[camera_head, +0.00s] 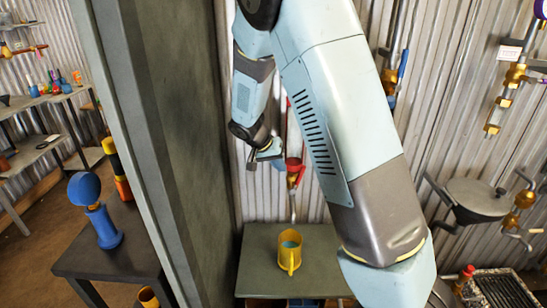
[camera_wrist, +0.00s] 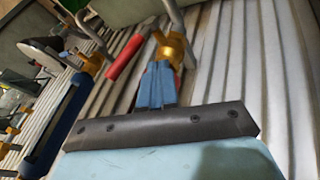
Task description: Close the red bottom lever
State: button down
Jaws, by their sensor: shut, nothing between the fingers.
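A red lever (camera_wrist: 125,57) shows in the wrist view, slanting beside a gold valve body (camera_wrist: 173,45) on a metal pipe. My gripper (camera_wrist: 160,68) has its blue fingers together and empty, just below the valve body and right of the lever's lower end. Whether the fingers touch either one I cannot tell. In the head view, my gripper (camera_head: 252,162) is near the corrugated wall, left of a red valve part (camera_head: 294,166) on a vertical pipe. My own arm hides part of the wall there.
A yellow mug (camera_head: 290,252) stands on a dark table (camera_head: 262,262) below the pipe. A grey panel (camera_head: 165,120) rises close on the left. At right, a round pan (camera_head: 476,198) and more brass-fitted pipes (camera_head: 514,78) are on the wall.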

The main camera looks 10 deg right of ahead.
aim_at(300, 175)
jog(key=shift+s+d+f, duration=0.2)
jog(key=shift+s+d, duration=0.05)
jog(key=shift+d, duration=0.35)
jog(key=shift+s+d+f, duration=0.25)
jog(key=shift+s+d, duration=0.05)
jog(key=shift+d, duration=0.3)
jog(key=shift+s+d+f, duration=0.2)
jog(key=shift+s+d, duration=0.05)
jog(key=shift+d, duration=0.35)
